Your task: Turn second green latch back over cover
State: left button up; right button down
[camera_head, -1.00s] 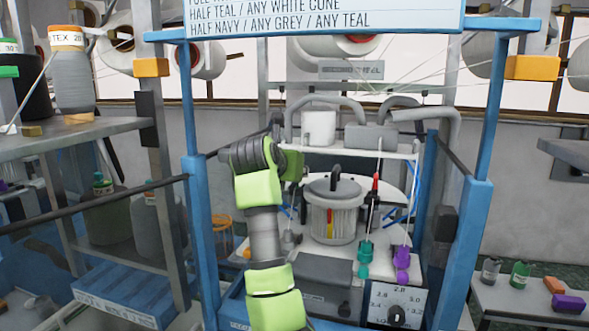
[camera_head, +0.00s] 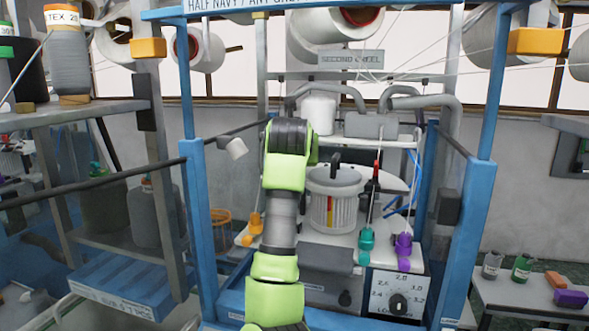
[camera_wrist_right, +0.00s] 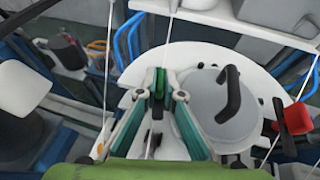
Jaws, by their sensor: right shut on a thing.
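The round grey cover (camera_head: 335,178) with its black handle sits on a clear ribbed pot on the white table. It also shows in the right wrist view (camera_wrist_right: 222,112). My right gripper (camera_wrist_right: 158,82) is at the left edge of the cover, its fingers closed around a small green piece (camera_wrist_right: 157,92) that looks like the green latch. The fingers hide most of it, so its angle is unclear. In the head view my right arm hides this gripper and the latch. A red-ended black lever (camera_wrist_right: 294,117) stands at the cover's right side. My left gripper is not in view.
Orange (camera_head: 256,223), teal (camera_head: 366,240) and purple (camera_head: 403,245) feeders stand around the table's front. Thin yarns run upward near my gripper. Grey hoses and a white shelf (camera_head: 370,143) lie behind the cover. Blue posts (camera_head: 201,230) flank the machine.

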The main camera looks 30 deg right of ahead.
jog(key=n+t+y+b, duration=0.1)
jog(key=n+y+b, duration=0.1)
jog(key=n+t+y+b, duration=0.1)
jog(key=n+y+b, duration=0.1)
jog(key=d+n+y+b, duration=0.1)
jog(key=n+y+b, duration=0.1)
jog(key=y+b, duration=0.1)
jog(key=shift+s+t, duration=0.15)
jog(key=shift+t, duration=0.25)
jog(key=shift+n+y+b, duration=0.7)
jog(key=shift+n+y, duration=0.4)
jog(key=shift+n, duration=0.1)
jog(key=shift+d+r+n+y, duration=0.15)
jog(key=shift+r+n+y, duration=0.05)
jog(key=shift+n+y, duration=0.8)
jog(key=shift+n+g+y, duration=0.4)
jog(key=shift+y, duration=0.2)
jog(key=shift+d+r+n+g+y+p, duration=0.2)
jog(key=shift+n+g+y+p, duration=0.1)
jog(key=shift+n+y+p, duration=0.45)
jog(key=shift+w+d+f+n+g+y+p, duration=0.15)
jog(key=shift+n+g+y+p, duration=0.35)
jog(key=shift+n+y+p, duration=0.3)
jog(key=shift+w+a+f+n+g+y+p, duration=0.1)
jog(key=shift+n+g+y+p, duration=0.5)
jog(key=shift+p, duration=0.3)
